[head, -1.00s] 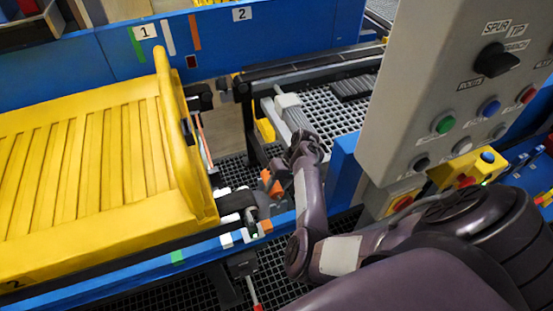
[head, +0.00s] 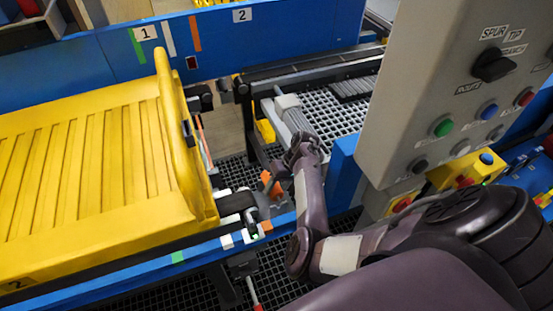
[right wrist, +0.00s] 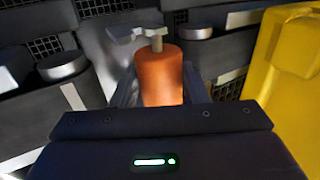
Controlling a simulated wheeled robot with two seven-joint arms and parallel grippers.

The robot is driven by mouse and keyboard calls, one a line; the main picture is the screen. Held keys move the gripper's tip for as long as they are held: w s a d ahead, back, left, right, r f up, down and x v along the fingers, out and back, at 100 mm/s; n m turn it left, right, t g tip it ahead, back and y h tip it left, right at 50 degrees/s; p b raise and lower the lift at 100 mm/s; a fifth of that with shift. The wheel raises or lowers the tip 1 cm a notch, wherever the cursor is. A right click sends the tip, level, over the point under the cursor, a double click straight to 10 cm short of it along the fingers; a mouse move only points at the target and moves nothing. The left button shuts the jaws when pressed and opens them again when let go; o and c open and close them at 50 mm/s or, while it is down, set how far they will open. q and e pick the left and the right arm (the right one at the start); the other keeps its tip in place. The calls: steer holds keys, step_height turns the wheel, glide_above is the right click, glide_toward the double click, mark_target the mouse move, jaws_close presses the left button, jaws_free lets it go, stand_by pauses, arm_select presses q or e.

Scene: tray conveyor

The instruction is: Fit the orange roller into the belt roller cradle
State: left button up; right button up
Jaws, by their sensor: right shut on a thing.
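The orange roller (right wrist: 160,75) is held between the fingers of my right gripper (right wrist: 158,88) in the right wrist view, its pale end pin pointing away from the palm. A light grey notched bracket (right wrist: 138,34), which looks like part of the cradle, is right by the pin. I cannot tell whether the pin sits in it. In the head view, the right gripper (head: 272,188) is low at the gap beside the yellow tray, mostly hidden by its wrist. Small orange parts (head: 277,189) show there. My left gripper is not in view.
The yellow tray (head: 168,205) lies on the conveyor at left, close to the right gripper. A grey control box (head: 430,90) with a knob and buttons stands at right. A blue rail (head: 100,60) runs behind. Dark grating lies below.

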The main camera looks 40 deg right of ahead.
mark_target(277, 186)
steer(key=shift+r+p, duration=0.1)
steer(key=shift+p, duration=0.45)
stand_by(0.5)
steer(key=shift+f+b, duration=1.85)
steer(key=shift+f, duration=0.8)
steer(key=o, duration=1.4)
steer(key=shift+r, duration=0.1)
step_height(277, 186, up, 16)
steer(key=p, duration=1.6)
steer(key=shift+r+p, duration=0.75)
steer(key=shift+r, duration=1.2)
